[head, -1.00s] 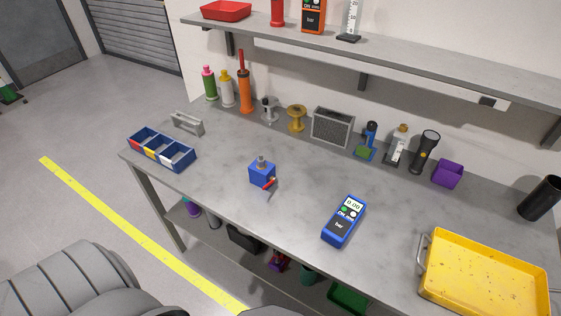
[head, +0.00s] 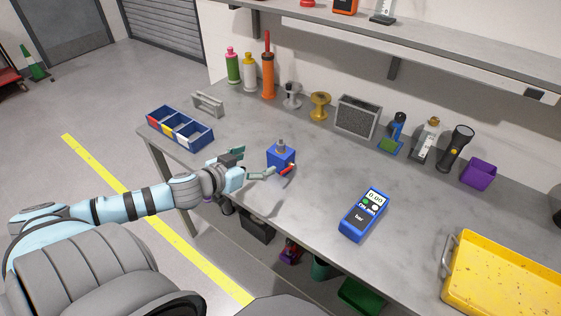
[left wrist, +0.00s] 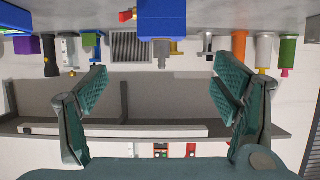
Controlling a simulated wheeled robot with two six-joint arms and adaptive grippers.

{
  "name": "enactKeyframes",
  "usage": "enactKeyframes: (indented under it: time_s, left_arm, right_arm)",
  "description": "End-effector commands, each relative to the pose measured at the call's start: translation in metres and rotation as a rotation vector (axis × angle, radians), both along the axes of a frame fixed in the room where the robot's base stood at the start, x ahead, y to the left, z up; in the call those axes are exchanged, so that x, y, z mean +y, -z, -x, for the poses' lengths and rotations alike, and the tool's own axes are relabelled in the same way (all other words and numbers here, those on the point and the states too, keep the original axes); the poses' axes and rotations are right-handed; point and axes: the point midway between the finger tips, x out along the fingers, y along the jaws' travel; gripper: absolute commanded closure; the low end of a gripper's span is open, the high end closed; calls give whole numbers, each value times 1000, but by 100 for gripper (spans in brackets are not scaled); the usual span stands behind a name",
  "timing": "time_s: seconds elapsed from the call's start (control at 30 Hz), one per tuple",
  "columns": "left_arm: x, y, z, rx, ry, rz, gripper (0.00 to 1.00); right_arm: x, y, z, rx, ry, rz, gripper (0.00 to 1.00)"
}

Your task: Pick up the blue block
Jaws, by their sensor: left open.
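The blue block (head: 278,160) stands on the grey workbench, with a metal stem on top and a red lever at its lower right side. My left gripper (head: 256,161) is open and empty just left of the block in the head view, its fingers pointing toward it. In the left wrist view, which is upside down, the block (left wrist: 162,20) shows at the top centre, beyond the open fingers (left wrist: 162,68). It is not between the pads. My right gripper is not in view.
A blue divided bin (head: 180,130) and a grey handle (head: 208,103) lie to the left. Bottles, a spool (head: 319,106), a grey box (head: 356,116) and a torch (head: 457,148) line the back. A blue meter (head: 363,214) and yellow tray (head: 500,282) are to the right. Bench between is clear.

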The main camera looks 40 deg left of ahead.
Motion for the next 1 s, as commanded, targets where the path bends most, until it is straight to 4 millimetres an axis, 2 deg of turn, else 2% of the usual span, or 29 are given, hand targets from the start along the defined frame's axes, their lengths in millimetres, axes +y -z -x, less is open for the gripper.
enactKeyframes:
  time_s: [0.03,0.1,0.2,0.27,0.47,0.7,0.93,0.97,1.0]
  left_arm:
    - [0,13,-7,-6,0,2,18]
    - [0,21,-18,-7,0,4,18]
    - [1,31,-41,-9,-3,6,18]
    - [2,35,-55,-9,-7,9,18]
    - [2,40,-80,-2,-3,5,18]
    - [7,58,-120,-1,-3,7,18]
    - [7,58,-125,2,-1,2,18]
    - [7,58,-125,2,-1,2,20]
    - [7,58,-125,2,-1,2,26]
  right_arm:
    - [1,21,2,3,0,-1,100]
    - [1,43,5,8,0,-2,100]
    - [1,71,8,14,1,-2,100]
    - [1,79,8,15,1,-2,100]
    - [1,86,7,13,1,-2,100]
    - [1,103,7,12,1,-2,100]
    - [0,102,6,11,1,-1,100]
    - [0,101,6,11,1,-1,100]
    - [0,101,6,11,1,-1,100]
